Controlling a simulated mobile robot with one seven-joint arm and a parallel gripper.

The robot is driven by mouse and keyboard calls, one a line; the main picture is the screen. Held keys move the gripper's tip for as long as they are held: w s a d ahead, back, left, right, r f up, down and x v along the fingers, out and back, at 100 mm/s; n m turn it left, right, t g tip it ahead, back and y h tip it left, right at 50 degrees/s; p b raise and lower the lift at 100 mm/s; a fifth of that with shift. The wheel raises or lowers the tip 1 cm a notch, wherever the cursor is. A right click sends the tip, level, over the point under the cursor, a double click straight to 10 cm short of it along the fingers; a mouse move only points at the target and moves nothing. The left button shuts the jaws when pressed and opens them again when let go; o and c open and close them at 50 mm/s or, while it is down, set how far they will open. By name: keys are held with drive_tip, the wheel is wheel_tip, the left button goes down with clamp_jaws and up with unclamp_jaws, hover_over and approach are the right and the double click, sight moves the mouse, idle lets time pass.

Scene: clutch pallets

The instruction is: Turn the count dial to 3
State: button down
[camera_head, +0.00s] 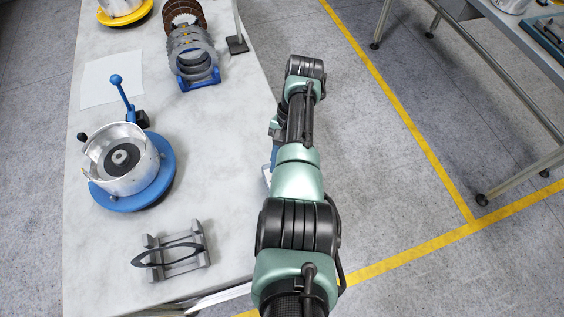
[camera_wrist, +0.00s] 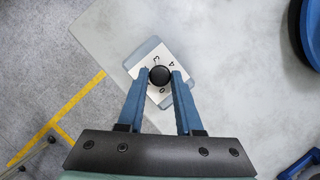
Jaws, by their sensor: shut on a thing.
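The count dial (camera_wrist: 159,76) is a round black knob on a white plate (camera_wrist: 178,58) with a grey-blue border. In the wrist view the printed digits 3 and 4 show above the knob and a 0 below it. I cannot make out a pointer on the knob. My gripper (camera_wrist: 160,74) has its two blue fingers shut on the knob, one on each side. In the head view my arm hides the knob, and only a sliver of the plate (camera_head: 266,176) shows at the table's right edge.
A blue round base (camera_head: 164,183) with a metal drum (camera_head: 142,174) stands left on the pale table (camera_head: 222,205). A grey cradle (camera_head: 187,263) is in front. Stacked discs (camera_head: 193,58) stand on a rack behind. Open floor lies to the right.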

drive_tip(key=c, duration=0.6)
unclamp_jaws()
drive_tip(key=v, duration=1.3)
